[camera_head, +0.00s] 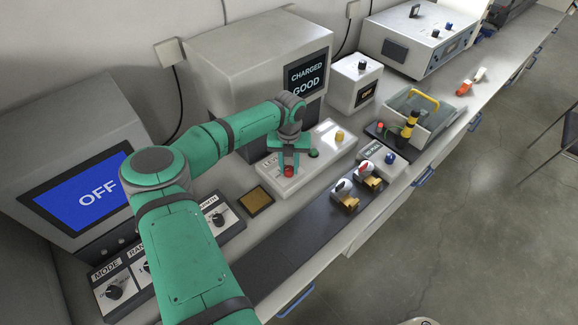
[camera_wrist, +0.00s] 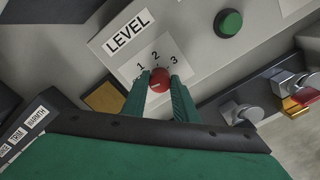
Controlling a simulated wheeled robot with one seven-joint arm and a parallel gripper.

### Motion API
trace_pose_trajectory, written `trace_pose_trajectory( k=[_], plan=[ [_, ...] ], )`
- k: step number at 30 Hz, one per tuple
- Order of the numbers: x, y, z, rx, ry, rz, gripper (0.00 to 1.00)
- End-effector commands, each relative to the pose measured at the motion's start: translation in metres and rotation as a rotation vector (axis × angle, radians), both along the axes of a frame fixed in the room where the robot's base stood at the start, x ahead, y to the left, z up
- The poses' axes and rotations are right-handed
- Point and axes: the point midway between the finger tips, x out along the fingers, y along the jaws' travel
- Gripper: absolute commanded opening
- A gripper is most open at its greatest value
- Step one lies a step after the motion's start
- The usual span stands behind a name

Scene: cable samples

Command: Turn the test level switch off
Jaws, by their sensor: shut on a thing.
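The test level switch is a red round knob (camera_wrist: 160,78) on a pale panel marked LEVEL with positions 1, 2 and 3. It also shows in the head view (camera_head: 289,171), low on the front of the panel below my wrist. My gripper (camera_head: 288,163) points down at it, with one green finger on each side of the knob. In the wrist view my gripper (camera_wrist: 160,82) is shut on the knob. Its pointer is too small to read for certain. A screen (camera_head: 307,79) behind reads CHARGED GOOD.
A green button (camera_wrist: 228,22) and a yellow knob (camera_head: 339,136) are on the same panel. A blue OFF screen (camera_head: 85,198) is at left. A brown pad (camera_head: 256,201) lies beside the panel. Metal connectors (camera_head: 345,193) stand on the dark strip in front. A grey tray (camera_head: 440,122) is further right.

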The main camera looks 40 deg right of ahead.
Motion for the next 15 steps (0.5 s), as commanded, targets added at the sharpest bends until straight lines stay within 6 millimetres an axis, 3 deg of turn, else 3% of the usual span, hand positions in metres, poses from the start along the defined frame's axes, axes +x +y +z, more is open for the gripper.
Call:
trace_pose_trajectory(
  k=[2,3,4,15],
  plan=[
    [0.0006,-0.0032,0.0019,-0.008,-0.003,-0.001,0.04],
    [0.0006,-0.0031,0.0019,-0.008,-0.003,-0.001,0.36],
    [0.0005,-0.0029,0.0017,-0.006,-0.003,-0.001,0.43],
    [0.0005,-0.0012,0.0038,-0.003,-0.002,-0.001,0.45]
  ],
)
